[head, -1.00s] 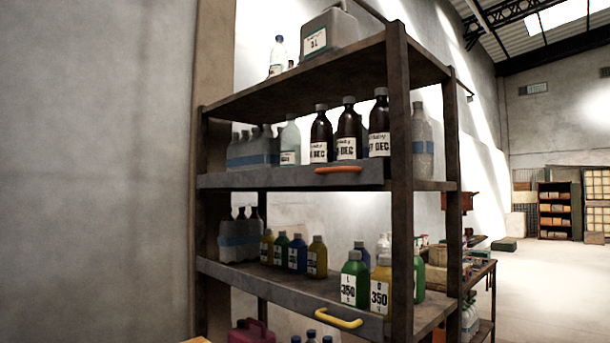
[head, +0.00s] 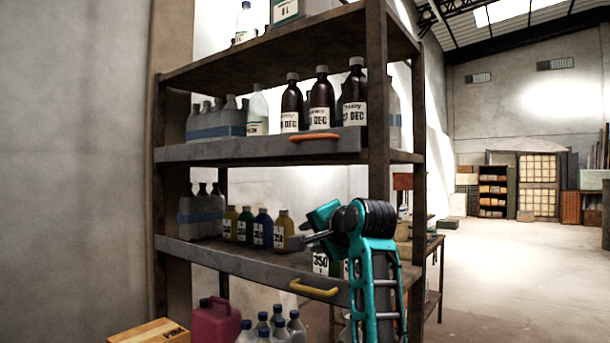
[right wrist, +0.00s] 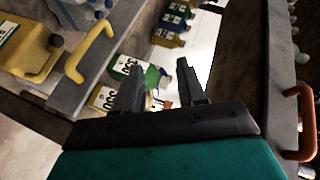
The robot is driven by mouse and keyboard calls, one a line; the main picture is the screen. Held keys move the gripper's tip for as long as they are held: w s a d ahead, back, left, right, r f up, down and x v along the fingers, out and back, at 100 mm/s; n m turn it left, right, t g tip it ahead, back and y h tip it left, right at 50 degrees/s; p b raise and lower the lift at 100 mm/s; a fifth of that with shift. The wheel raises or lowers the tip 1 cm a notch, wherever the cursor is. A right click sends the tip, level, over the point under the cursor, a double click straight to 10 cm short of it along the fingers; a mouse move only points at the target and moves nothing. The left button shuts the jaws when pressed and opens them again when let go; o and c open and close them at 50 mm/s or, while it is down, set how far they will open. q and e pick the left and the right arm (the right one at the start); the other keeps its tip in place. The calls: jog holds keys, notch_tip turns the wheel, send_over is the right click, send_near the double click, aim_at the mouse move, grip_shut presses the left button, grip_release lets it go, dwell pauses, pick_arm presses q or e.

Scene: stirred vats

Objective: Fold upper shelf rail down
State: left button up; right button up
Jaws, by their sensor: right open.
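The upper shelf rail (head: 235,150) is a grey bar standing upright along the front of the upper bottle shelf, in front of the bottle bases. Its orange handle (head: 314,137) is near its right end. In the right wrist view the orange handle (right wrist: 300,120) is at the right edge, on the grey upper rail (right wrist: 283,60). My right gripper (head: 310,238) is open and empty, in front of the lower shelf and below the orange handle, apart from it. The right wrist view shows its two spread fingers (right wrist: 160,78). My left gripper is not in view.
The lower rail (head: 225,258) has a yellow handle (head: 314,288), close below my right gripper. Brown bottles (head: 321,100) stand behind the upper rail. Small coloured bottles (head: 262,228) stand on the lower shelf. A rack post (head: 378,90) rises at the right. Open floor lies farther right.

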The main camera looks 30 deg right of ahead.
notch_tip(320, 180, up, 11)
jog(key=s+d+m+t, duration=0.1)
jog(key=s+m, duration=0.2)
jog(key=m+t+y, duration=0.2)
send_near(315, 136)
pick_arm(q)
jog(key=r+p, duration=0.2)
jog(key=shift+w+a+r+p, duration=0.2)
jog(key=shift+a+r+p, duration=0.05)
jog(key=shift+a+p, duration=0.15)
pick_arm(e)
jog(key=w, duration=1.1)
jog(key=shift+w+f, duration=0.35)
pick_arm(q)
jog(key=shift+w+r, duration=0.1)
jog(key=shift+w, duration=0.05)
pick_arm(e)
grip_shut()
